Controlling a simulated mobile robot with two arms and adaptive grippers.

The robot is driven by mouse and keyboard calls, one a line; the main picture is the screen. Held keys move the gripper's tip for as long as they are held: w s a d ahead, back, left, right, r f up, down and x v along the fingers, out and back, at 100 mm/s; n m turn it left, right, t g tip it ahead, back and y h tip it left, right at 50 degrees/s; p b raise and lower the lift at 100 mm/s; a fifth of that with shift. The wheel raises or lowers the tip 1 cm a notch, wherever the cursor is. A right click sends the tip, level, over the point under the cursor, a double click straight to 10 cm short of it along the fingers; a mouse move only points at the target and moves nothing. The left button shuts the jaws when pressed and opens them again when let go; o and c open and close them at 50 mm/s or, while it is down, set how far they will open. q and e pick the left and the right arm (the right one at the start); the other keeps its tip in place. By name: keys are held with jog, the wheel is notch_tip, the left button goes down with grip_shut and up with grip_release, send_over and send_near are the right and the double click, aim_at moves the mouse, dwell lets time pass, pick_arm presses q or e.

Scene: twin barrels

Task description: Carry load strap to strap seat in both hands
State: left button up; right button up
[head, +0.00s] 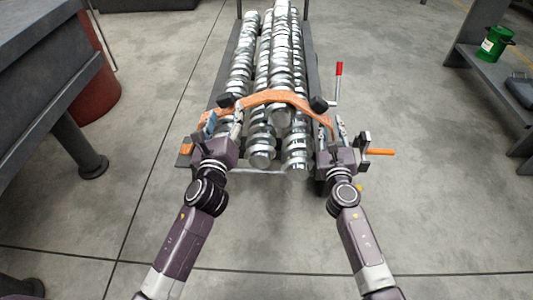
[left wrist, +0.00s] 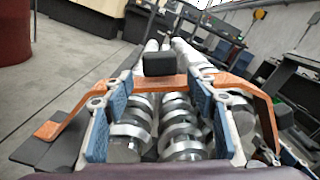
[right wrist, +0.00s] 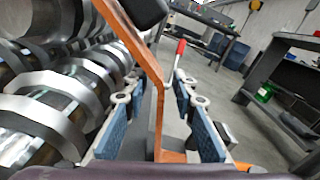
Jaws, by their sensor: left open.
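The orange load strap (head: 270,95) arches over the shiny metal shafts, with a black block (head: 226,100) near its left bend and another (head: 319,104) near its right. My left gripper (head: 223,124) is at the strap's left side. In the left wrist view its blue-padded fingers (left wrist: 163,115) are wide apart, with the strap (left wrist: 130,84) crossing beyond them. My right gripper (head: 333,127) is at the right side. In the right wrist view the strap's hanging leg (right wrist: 158,115) runs between its spread fingers (right wrist: 158,125), with gaps on both sides. I cannot identify the strap seat.
Several metal shafts (head: 282,60) lie lengthwise on a dark rack. A workbench (head: 45,60) is left; a shelf with a green can (head: 495,42) is right.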

jog(key=shift+s, duration=0.15)
pick_arm(q)
jog(key=s, duration=0.6)
jog(key=shift+s, duration=0.3)
pick_arm(e)
jog(key=s, duration=1.1)
jog(key=shift+s+d, duration=0.15)
jog(key=shift+s, duration=0.2)
pick_arm(q)
jog(key=shift+d, duration=0.1)
